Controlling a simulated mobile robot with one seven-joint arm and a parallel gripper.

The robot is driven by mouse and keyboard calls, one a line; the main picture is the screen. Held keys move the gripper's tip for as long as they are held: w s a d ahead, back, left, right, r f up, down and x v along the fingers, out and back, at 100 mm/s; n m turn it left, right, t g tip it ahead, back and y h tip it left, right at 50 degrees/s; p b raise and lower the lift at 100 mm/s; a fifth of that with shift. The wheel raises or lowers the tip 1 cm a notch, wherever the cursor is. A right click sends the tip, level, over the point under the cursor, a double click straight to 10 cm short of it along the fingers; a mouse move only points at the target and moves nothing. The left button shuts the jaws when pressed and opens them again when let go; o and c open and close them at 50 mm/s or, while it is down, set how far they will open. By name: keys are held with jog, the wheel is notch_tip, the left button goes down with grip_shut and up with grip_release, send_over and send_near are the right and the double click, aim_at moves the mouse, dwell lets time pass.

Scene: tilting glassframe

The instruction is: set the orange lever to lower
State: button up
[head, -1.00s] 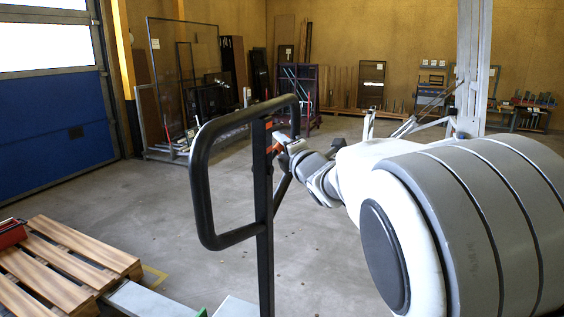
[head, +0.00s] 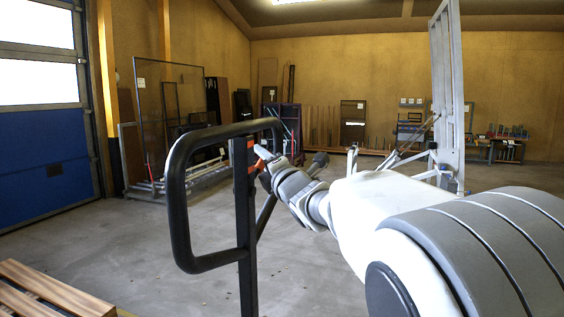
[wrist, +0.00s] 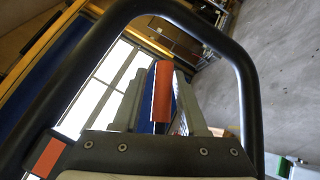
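The orange lever (head: 263,153) is a small piece near the top of a black post with a black loop handle (head: 180,205). My gripper (head: 264,164) is at the lever from the right in the head view, and hides much of it. In the wrist view, the lever (wrist: 162,90) stands as an orange bar between the two grey fingers of my gripper (wrist: 160,98). Narrow gaps show on both sides of the bar, so the fingers look open around it. Another orange patch (wrist: 47,157) shows at lower left. Contact cannot be told.
The black loop handle arches around my gripper in the wrist view. A wooden pallet (head: 50,293) lies at lower left. Glass frames and racks (head: 170,120) stand along the back wall. A tall light-grey frame (head: 447,90) rises at right. The floor between is mostly clear.

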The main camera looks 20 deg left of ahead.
jog(key=shift+o, duration=0.7)
jog(key=shift+s+d, duration=0.1)
jog(key=v, duration=1.7)
jog(key=shift+d, duration=0.1)
